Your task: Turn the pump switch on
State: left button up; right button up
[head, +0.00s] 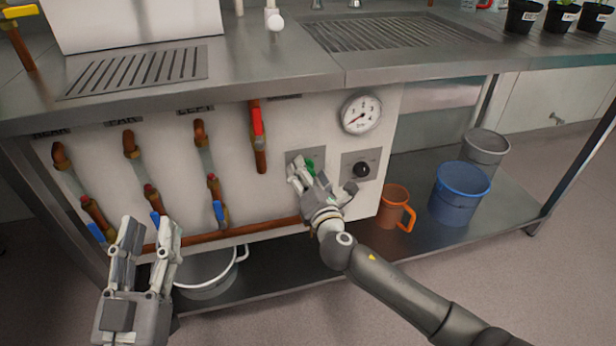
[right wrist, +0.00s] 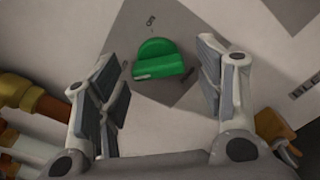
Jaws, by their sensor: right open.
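A green rotary switch (head: 311,168) sits on a grey square plate (head: 318,154) on the white panel. In the right wrist view the green switch (right wrist: 160,59) lies between my right gripper's fingers, and its white mark is at its lower-left edge. My left gripper (head: 149,240) is open and empty, low at the left.
A black knob (head: 361,170) on its own plate is right of the green switch, below a round gauge (head: 361,114). A red-handled valve (head: 257,128) is to the left. A copper pipe (head: 228,235) runs below. An orange jug (head: 393,209) and blue bucket (head: 459,193) stand on the shelf.

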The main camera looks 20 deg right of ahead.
pick_arm(q)
jog(key=shift+r, duration=0.1)
pick_arm(e)
jog(key=c, duration=1)
jog(key=shift+c, duration=0.2)
jog(key=shift+m, duration=0.4)
pick_arm(q)
notch_tip(320, 180, down, 12)
jog(key=a+g+y+p, duration=0.1)
jog(key=g+y+p, duration=0.1)
jog(key=g, duration=0.5)
jog(key=shift+a+y+p, duration=0.3)
jog(key=shift+a+p, duration=0.05)
jog(key=shift+a, duration=0.05)
pick_arm(e)
jog(key=shift+r+m, duration=0.15)
jog(key=shift+m, duration=4.2)
jog(key=shift+r+m, duration=0.15)
jog(key=shift+m, duration=4.2)
pick_arm(q)
jog(key=shift+s, duration=0.1)
